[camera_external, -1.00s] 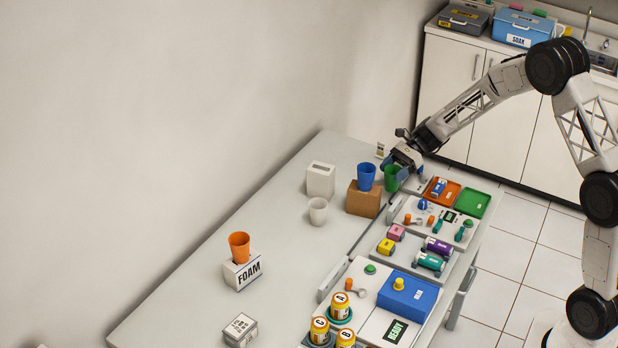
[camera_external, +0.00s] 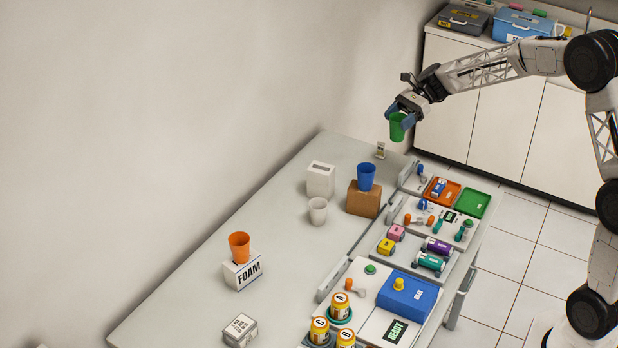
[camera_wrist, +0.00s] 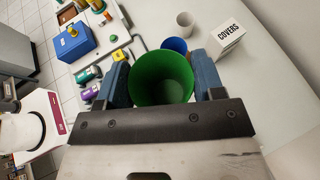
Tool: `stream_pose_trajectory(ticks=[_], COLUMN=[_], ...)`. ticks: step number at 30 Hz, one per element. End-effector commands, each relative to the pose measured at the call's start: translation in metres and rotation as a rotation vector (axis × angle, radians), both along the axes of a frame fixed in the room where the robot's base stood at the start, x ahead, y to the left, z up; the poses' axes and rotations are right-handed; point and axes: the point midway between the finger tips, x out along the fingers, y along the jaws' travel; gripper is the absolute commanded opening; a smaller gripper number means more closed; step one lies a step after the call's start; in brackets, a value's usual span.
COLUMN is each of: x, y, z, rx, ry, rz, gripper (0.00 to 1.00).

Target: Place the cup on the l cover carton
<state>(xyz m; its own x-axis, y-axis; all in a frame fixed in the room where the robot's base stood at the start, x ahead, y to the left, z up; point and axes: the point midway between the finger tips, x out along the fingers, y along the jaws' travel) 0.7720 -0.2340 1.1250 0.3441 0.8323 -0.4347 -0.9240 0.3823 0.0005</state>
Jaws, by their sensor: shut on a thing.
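My gripper (camera_external: 407,108) is shut on a green cup (camera_external: 397,127) and holds it upright in the air above the far end of the table. In the wrist view the green cup (camera_wrist: 161,78) sits between the two blue fingers. A white carton (camera_wrist: 228,42) reads "COVERS" in the wrist view. It appears to be the white box (camera_external: 320,180) at the back of the table in the external view, with nothing on top. The gripper is apart from it, up and to its right.
A white cup (camera_external: 318,210) stands in front of the white box. A blue cup (camera_external: 366,177) stands on a brown box (camera_external: 362,201). An orange cup (camera_external: 239,246) sits on the FOAM box (camera_external: 243,273). Trays with small items line the right side.

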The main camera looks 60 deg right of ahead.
Motion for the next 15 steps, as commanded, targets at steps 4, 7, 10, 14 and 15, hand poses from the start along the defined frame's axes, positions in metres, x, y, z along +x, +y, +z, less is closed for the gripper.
stream_pose_trajectory(ticks=[4,7,10,14,15], x=[0.002,0.018,0.033,0.055,0.062], y=[0.0,0.006,0.009,0.017,0.019], z=[0.021,0.018,0.019,0.018,0.018], rx=[-0.002,-0.002,-0.005,-0.007,-0.008], ry=[-0.002,0.0,0.0,0.001,0.0], rz=[0.0,-0.003,-0.009,-0.015,-0.017], gripper=[0.4,0.4,0.4,0.4,0.4])
